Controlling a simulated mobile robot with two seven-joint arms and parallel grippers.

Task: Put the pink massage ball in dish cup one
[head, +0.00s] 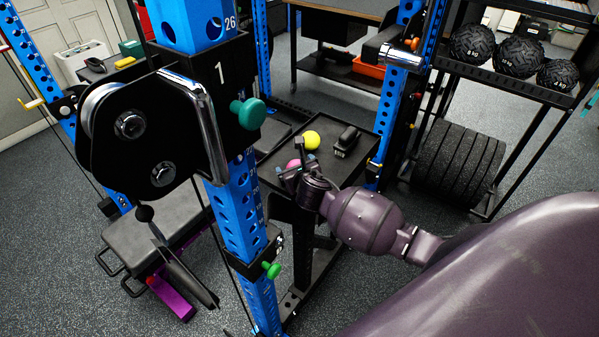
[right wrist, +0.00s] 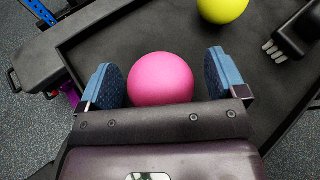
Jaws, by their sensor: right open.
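The pink massage ball (right wrist: 161,79) lies on the black tray (right wrist: 110,35). In the right wrist view it sits between the two blue-padded fingers of my open right gripper (right wrist: 165,80), with a visible gap on each side. In the head view the ball (head: 293,164) shows partly behind my right gripper (head: 291,172), which is over the tray's near left part (head: 325,175). I cannot make out a dish cup in either view. My left gripper is not in view.
A yellow ball (head: 311,139) and a black object (head: 346,139) lie farther back on the tray. A blue rack upright (head: 236,205) with a black pulley housing (head: 150,135) stands close left of my right gripper. Shelves with textured black balls (head: 518,57) stand at right.

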